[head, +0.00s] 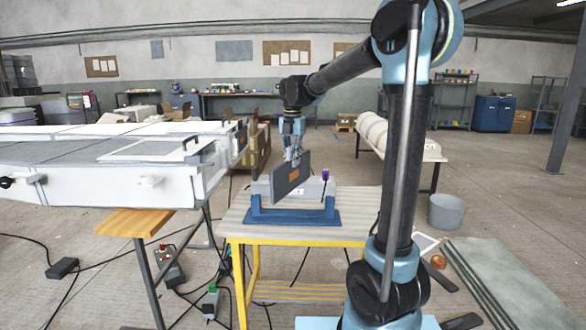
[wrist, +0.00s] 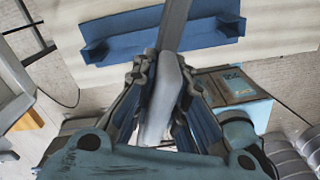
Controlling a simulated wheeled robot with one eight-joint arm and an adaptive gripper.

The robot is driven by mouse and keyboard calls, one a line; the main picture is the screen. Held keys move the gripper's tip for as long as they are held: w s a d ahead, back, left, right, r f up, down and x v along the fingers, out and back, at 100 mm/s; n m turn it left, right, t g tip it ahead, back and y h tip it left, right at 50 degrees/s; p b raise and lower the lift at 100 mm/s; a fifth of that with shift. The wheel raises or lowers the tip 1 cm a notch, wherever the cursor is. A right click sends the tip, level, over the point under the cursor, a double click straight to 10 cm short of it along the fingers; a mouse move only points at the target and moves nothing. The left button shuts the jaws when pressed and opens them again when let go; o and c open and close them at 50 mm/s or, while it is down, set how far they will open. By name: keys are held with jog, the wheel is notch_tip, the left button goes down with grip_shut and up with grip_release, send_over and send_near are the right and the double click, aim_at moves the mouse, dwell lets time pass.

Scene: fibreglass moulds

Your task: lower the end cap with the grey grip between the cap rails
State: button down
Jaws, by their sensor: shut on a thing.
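The end cap (head: 291,182) is a dark grey upright plate with an orange label, at the middle of the head view. My gripper (head: 293,155) is above it and shut on its light grey grip. In the wrist view the grip (wrist: 160,105) lies between the two fingers (wrist: 162,90), and the cap's narrow edge (wrist: 174,25) runs up the picture. The cap hangs over or in front of a blue stand (head: 290,217), which also shows in the wrist view (wrist: 215,33). I cannot make out the cap rails for certain, nor whether the cap's lower edge touches anything.
The stand is on a pale table (head: 350,232) with a yellow frame. A purple-topped item (head: 325,175) stands at the stand's right. A long white mould (head: 110,185) fills the left. Cables and small boxes lie on the floor. A grey bucket (head: 445,211) stands at right.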

aim_at(293, 145)
jog(key=m, duration=0.1)
jog(key=r+m, duration=0.1)
jog(key=m, duration=0.1)
jog(key=shift+r, duration=0.1)
jog(key=m, duration=0.2)
jog(key=r+m, duration=0.1)
jog(key=m, duration=0.3)
jog(key=r+m, duration=0.1)
jog(key=m, duration=0.3)
jog(key=shift+r, duration=0.4)
